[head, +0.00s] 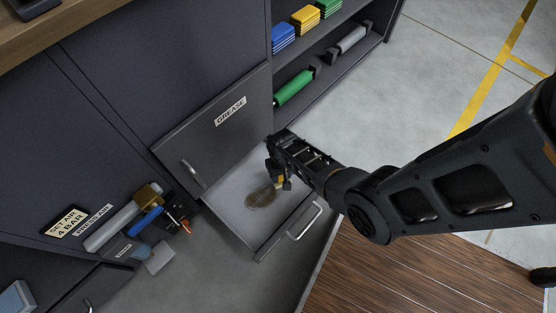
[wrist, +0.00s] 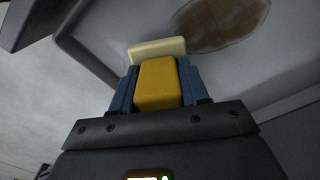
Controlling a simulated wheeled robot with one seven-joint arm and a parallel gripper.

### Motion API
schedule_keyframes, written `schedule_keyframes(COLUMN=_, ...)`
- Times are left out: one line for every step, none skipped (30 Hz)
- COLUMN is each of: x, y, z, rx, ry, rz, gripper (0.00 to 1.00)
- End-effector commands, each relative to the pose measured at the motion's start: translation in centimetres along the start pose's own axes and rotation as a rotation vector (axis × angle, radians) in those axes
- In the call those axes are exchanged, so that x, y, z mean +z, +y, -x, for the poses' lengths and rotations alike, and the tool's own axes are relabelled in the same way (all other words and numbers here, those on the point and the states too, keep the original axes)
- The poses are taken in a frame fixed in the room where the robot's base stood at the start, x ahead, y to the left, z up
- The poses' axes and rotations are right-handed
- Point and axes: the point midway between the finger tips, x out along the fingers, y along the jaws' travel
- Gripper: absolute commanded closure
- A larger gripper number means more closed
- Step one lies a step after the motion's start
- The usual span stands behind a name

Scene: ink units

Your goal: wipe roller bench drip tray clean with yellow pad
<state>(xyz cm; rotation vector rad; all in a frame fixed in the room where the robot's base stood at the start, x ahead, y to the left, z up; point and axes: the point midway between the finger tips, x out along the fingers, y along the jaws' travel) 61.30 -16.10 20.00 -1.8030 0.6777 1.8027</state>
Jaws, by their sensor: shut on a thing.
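The drip tray (head: 237,191) is a pulled-out grey drawer low in the dark bench, under a panel labelled GREASE. A brown stain (head: 261,196) lies on its floor; it also shows in the wrist view (wrist: 215,22). My gripper (head: 279,180) is over the tray, close to the stain's upper right edge. In the wrist view my gripper (wrist: 156,84) is shut on the yellow pad (wrist: 157,84), which has a pale front strip (wrist: 157,49). The pad is mostly hidden by my gripper in the head view. I cannot tell whether it touches the tray floor.
The GREASE panel (head: 218,125) stands just behind the tray. The tray's front handle (head: 304,222) sticks out. Shelves at the top hold a blue stack (head: 283,38), a yellow stack (head: 305,19) and a green roller (head: 293,88). Tools and a blue-handled brush (head: 146,219) are at left.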

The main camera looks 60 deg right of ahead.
Motion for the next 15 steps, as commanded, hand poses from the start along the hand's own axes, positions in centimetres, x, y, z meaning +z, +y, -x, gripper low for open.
schedule_keyframes(x=-0.1, y=-0.1, z=0.9, rx=0.000, ry=0.000, rz=0.001, gripper=0.89)
schedule_keyframes(x=-0.1, y=-0.1, z=1.2, rx=0.000, ry=0.000, rz=0.001, gripper=0.89)
schedule_keyframes(x=-0.1, y=-0.1, z=1.6, rx=0.000, ry=0.000, rz=0.001, gripper=0.89)
schedule_keyframes(x=-0.1, y=-0.1, z=1.9, rx=0.000, ry=0.000, rz=0.001, gripper=0.89)
schedule_keyframes(x=-0.1, y=-0.1, z=2.1, rx=0.000, ry=0.000, rz=0.001, gripper=0.89)
schedule_keyframes(x=-0.2, y=-0.1, z=2.5, rx=0.000, ry=0.000, rz=0.002, gripper=0.89)
schedule_keyframes(x=-0.2, y=-0.2, z=2.8, rx=0.000, ry=0.000, rz=0.002, gripper=0.89)
schedule_keyframes(x=-0.2, y=-0.2, z=3.0, rx=0.000, ry=0.000, rz=0.002, gripper=0.89)
schedule_keyframes(x=-0.2, y=-0.2, z=3.4, rx=0.000, ry=0.000, rz=0.003, gripper=0.89)
schedule_keyframes(x=-0.3, y=-0.2, z=3.6, rx=0.000, ry=0.000, rz=0.003, gripper=0.89)
schedule_keyframes(x=-0.3, y=-0.2, z=3.9, rx=0.000, ry=0.000, rz=0.003, gripper=0.89)
schedule_keyframes(x=-0.3, y=-0.3, z=4.2, rx=0.000, ry=0.000, rz=0.003, gripper=0.89)
schedule_keyframes(x=-0.3, y=-0.3, z=4.4, rx=0.000, ry=0.000, rz=0.003, gripper=0.89)
schedule_keyframes(x=-0.3, y=-0.3, z=4.5, rx=0.000, ry=0.000, rz=0.004, gripper=0.89)
schedule_keyframes(x=-0.3, y=-0.3, z=4.6, rx=0.000, ry=0.000, rz=0.004, gripper=0.89)
